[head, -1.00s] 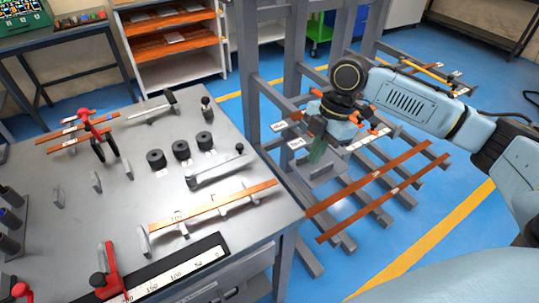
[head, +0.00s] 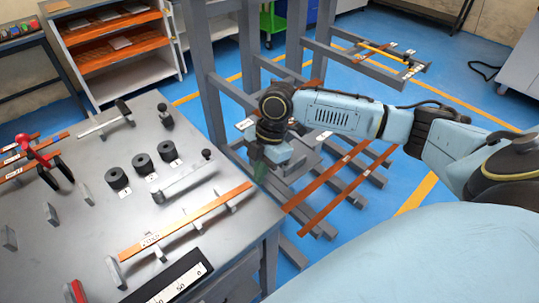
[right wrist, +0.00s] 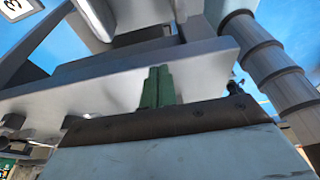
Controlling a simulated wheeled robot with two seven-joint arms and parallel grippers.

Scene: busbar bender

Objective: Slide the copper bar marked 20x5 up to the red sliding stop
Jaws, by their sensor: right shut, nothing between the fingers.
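A copper bar (head: 190,222) lies on the bench's right part, across low grey supports. Its small label near the left end is too blurred to read surely. A red part (head: 77,292), seemingly the red sliding stop, shows at the bottom edge beside the ruler, mostly cut off. My right gripper (head: 260,174) is just off the bench's right edge, beyond the bar's far right end and apart from it. Its green fingers (right wrist: 157,86) are together and empty in the right wrist view. My left gripper is not in view.
The bench (head: 90,215) also carries black cylinders (head: 143,165), a grey lever (head: 183,182) and a red clamp-like tool (head: 40,155). A ruler (head: 175,283) lies at the front. A grey rack with copper bars (head: 345,190) stands right of the bench, under my right arm.

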